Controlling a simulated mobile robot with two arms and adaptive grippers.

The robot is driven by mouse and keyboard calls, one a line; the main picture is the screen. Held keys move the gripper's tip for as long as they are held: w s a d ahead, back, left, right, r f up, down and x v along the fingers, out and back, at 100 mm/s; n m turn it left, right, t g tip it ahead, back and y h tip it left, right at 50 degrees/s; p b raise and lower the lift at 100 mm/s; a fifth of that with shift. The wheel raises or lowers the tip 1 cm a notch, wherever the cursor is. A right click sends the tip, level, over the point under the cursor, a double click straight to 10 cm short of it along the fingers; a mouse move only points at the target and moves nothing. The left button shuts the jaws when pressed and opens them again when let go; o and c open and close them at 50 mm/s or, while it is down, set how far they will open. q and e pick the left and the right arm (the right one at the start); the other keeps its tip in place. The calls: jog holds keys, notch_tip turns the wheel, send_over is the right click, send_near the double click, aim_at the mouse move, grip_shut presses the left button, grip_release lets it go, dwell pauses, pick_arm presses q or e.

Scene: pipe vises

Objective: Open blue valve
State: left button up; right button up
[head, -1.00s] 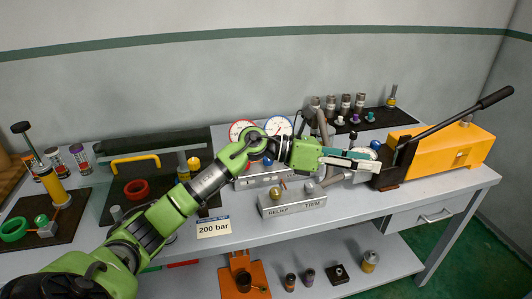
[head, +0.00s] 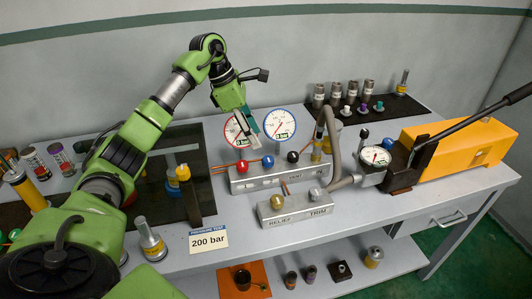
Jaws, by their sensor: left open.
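A silver manifold block (head: 250,184) stands near the middle of the bench. It carries a red knob (head: 242,167), a blue knob (head: 268,160) and a black knob (head: 292,156) in a row. A second blue knob (head: 388,143) sits by the small gauge at the pump. My left gripper (head: 251,137) is open and empty, pointing down. It appears above and behind the red and blue knobs of the block and partly covers the red-rimmed gauge. I cannot tell its exact distance from the knobs. My right gripper is not in view.
Two round gauges, one red-rimmed (head: 235,129) and one blue-rimmed (head: 279,124), stand behind the block. A RELIEF/TRIM block (head: 295,207) lies in front. A grey hose (head: 333,135) and a yellow hand pump (head: 455,146) are at right. A "200 bar" card (head: 209,241) stands at the front.

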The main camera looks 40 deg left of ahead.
pick_arm(q)
send_over(267, 159)
jog(key=s+a, duration=0.1)
jog(key=a, duration=0.1)
notch_tip(267, 159, down, 4)
jog(key=shift+s+f+p, duration=0.1)
jog(key=shift+s+p, duration=0.05)
jog(key=shift+p, duration=0.15)
jog(key=x, duration=0.3)
jog(key=shift+d+f+p, duration=0.2)
jog(key=shift+f+p, duration=0.05)
jog(key=shift+p, duration=0.15)
jog(key=shift+w+d+f, duration=0.15)
jog(key=shift+w+f, duration=0.05)
jog(key=shift+f, duration=0.15)
jog(key=shift+w+f, duration=0.1)
jog(key=shift+f, duration=0.2)
jog(key=shift+c, duration=1.4)
jog(key=c, duration=0.7)
jog(key=shift+c, duration=0.6)
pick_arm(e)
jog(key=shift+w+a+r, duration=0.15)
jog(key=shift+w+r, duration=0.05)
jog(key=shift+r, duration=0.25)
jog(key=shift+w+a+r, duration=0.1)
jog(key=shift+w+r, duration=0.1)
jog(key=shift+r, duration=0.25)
